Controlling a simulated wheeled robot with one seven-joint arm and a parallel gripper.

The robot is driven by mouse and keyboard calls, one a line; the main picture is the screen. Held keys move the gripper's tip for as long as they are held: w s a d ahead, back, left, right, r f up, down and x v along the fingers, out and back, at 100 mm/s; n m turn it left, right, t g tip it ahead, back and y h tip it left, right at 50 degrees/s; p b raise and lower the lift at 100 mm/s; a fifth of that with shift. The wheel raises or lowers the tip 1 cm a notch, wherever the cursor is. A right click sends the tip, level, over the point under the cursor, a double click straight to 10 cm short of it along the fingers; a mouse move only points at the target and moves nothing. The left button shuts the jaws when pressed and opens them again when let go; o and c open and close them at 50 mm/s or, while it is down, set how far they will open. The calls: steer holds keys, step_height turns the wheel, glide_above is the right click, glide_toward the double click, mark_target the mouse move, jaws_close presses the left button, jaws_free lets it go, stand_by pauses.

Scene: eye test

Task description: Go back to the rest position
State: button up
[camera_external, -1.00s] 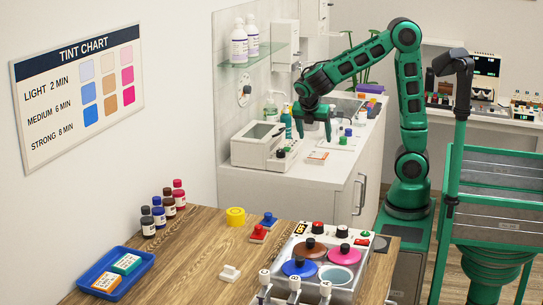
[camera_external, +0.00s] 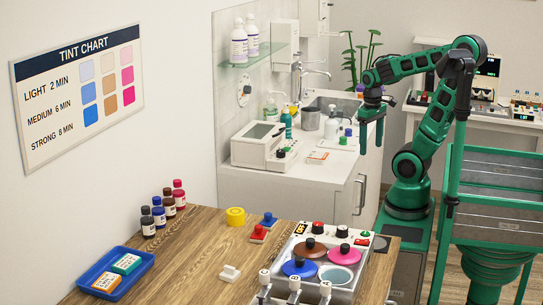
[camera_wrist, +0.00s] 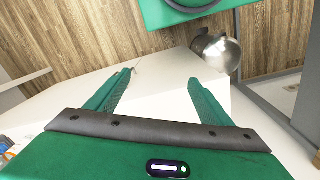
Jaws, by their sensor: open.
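My green arm is folded back over its base at the right of the external view. My gripper (camera_external: 371,138) hangs fingers down above the front right edge of the white counter (camera_external: 316,178). In the wrist view my gripper (camera_wrist: 160,84) has its two green fingers spread apart, with nothing between them. Pale surface and wood floor show below it.
On the counter stand a white machine (camera_external: 262,150), a teal bottle (camera_external: 287,124) and a grey pot (camera_external: 331,128). The wooden table (camera_external: 190,262) in front holds a blue tray (camera_external: 140,278) and a panel with round lids. A green cart (camera_external: 495,205) stands at right.

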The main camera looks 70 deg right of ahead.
steer(key=shift+s+a+f+m+y, duration=0.15)
steer(key=shift+s+a+m+y, duration=0.15)
steer(key=shift+s+m, duration=0.35)
steer(key=shift+w, duration=0.1)
